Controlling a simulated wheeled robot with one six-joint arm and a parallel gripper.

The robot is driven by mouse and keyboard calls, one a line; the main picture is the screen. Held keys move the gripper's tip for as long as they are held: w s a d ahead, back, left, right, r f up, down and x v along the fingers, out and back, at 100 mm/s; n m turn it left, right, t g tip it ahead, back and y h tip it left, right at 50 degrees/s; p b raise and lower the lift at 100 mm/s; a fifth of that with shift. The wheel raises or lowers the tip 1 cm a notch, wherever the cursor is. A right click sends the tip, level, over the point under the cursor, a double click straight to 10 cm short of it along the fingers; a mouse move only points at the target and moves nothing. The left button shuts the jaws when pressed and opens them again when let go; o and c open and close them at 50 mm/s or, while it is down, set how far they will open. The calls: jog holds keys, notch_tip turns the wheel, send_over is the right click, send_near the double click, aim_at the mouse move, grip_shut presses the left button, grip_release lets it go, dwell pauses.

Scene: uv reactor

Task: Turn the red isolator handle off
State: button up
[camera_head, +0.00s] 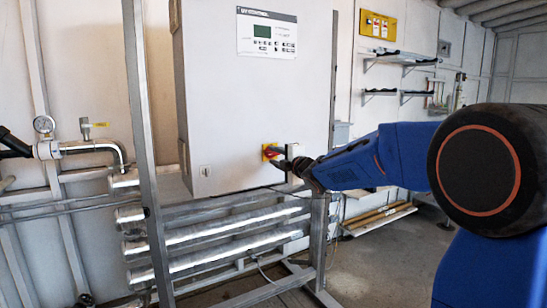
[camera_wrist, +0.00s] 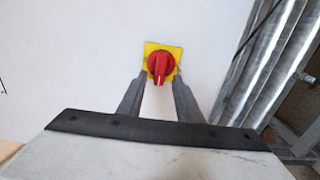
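The red isolator handle (camera_wrist: 159,66) sits on a yellow square plate (camera_wrist: 175,49) on the white cabinet face, in the wrist view. In the head view the yellow plate (camera_head: 266,153) shows low on the cabinet front, with the handle partly hidden by my gripper (camera_head: 284,160). In the wrist view my gripper (camera_wrist: 157,82) has its two grey fingers apart, one to each side of the handle's lower part. There is space between the fingers. Whether the fingertips touch the plate or handle I cannot tell.
The white control cabinet (camera_head: 250,90) has a display panel (camera_head: 266,32) at its top and stands in a metal frame (camera_head: 147,150). Shiny horizontal tubes (camera_head: 225,232) run below it. Wall shelves (camera_head: 400,60) are at right.

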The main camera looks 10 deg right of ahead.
jog(key=v, duration=1.6)
jog(key=s+d+f+m+g+h, duration=0.2)
jog(key=s+d+f+m+h, duration=0.25)
jog(key=s+m, duration=0.3)
jog(key=s+d+f+m+g+h, duration=0.3)
jog(key=s+f+m, duration=0.3)
jog(key=s, duration=0.2)
jog(key=s+a+f+m+g, duration=0.1)
jog(key=s+f+m+g, duration=0.1)
jog(key=s+f, duration=0.3)
jog(key=s+a+f+m+g+y, duration=0.1)
jog(key=s+f, duration=0.4)
jog(key=s, duration=0.5)
jog(key=s+a+f+m+g+y, duration=0.1)
jog(key=s+f+m+g, duration=0.3)
jog(key=s, duration=0.4)
jog(key=shift+s+a+f+m, duration=0.3)
jog(key=shift+a+f+m, duration=0.1)
jog(key=shift+a+m, duration=0.35)
